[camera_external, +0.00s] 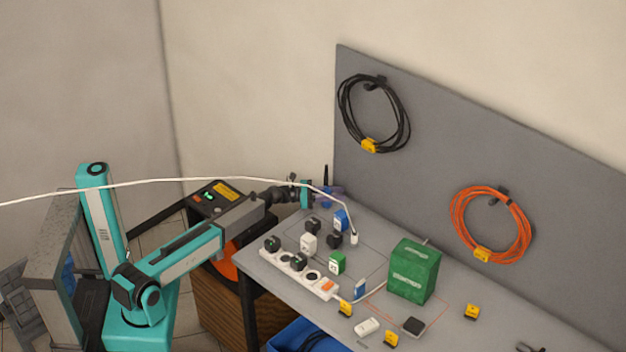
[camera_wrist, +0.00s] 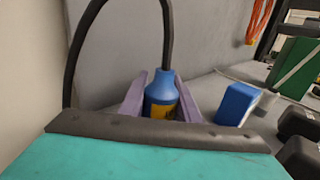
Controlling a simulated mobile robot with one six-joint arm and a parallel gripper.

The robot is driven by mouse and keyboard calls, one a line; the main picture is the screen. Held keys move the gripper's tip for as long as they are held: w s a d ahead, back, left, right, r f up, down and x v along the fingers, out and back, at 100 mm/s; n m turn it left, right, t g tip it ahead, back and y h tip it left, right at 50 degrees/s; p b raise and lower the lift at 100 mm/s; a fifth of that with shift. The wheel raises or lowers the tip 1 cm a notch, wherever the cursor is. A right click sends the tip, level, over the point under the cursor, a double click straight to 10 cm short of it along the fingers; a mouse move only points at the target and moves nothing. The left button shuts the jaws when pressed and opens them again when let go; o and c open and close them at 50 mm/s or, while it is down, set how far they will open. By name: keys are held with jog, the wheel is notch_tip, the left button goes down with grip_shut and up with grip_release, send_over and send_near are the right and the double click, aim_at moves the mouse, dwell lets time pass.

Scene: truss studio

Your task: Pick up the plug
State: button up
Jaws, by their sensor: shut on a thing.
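The plug (camera_wrist: 161,92) is a blue cylinder with a yellow label, and a black cable rises from its top and loops left in the wrist view. My gripper (camera_wrist: 160,98) has its two purple fingers on either side of the plug, shut on it. The plug's lower end is hidden behind the dark edge of my gripper's body. In the external view my gripper (camera_external: 327,200) is at the far left corner of the grey table (camera_external: 262,268). The plug is too small there to make out clearly.
A blue-and-white block (camera_external: 341,220) stands close to the right of my gripper. Black and white adapters, a power strip (camera_external: 300,277) and a green box (camera_external: 414,270) crowd the table. A grey panel (camera_external: 420,150) rises behind. A white cable (camera_external: 240,180) crosses above my arm.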

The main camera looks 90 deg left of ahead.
notch_tip(320, 180, up, 2)
jog(key=shift+r, duration=0.15)
jog(key=shift+s+d+r+b, duration=0.1)
jog(key=shift+s+r+b, duration=0.05)
jog(key=shift+r+b, duration=0.25)
jog(key=s+d+r+b, duration=0.1)
jog(key=s+d+b, duration=0.1)
jog(key=s+d, duration=0.7)
jog(key=s, duration=0.3)
jog(key=shift+s+d+r, duration=0.2)
jog(key=shift+d, duration=0.1)
dwell(0.5)
